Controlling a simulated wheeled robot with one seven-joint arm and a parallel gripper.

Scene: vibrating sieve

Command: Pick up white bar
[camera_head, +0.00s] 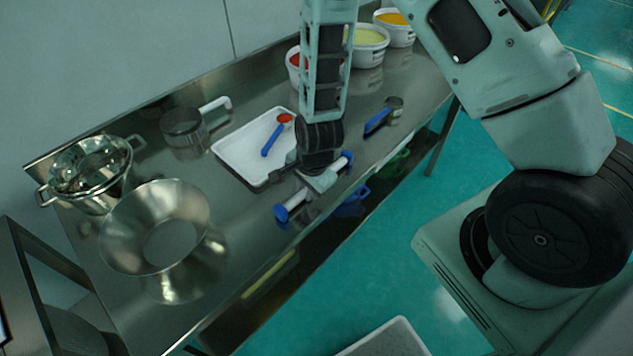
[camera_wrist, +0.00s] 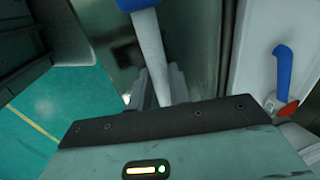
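The white bar (camera_head: 296,201) has blue ends and lies near the front edge of the metal table. It also shows in the wrist view (camera_wrist: 152,52), running from the blue end at the top down between my fingers. My gripper (camera_head: 313,186) is pointed down over the middle of the bar and hides that part in the head view. In the wrist view the fingers of my gripper (camera_wrist: 162,88) stand on either side of the bar, close to it. I cannot tell whether they press on it.
A white tray (camera_head: 237,146) with a blue-handled red scoop (camera_head: 272,138) lies just behind. A blue-handled metal scoop (camera_head: 377,122) is to the right. A metal funnel (camera_head: 125,225), a pot (camera_head: 60,180) and a sieve cup (camera_head: 182,128) stand left. Several tubs (camera_head: 368,55) are at the back.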

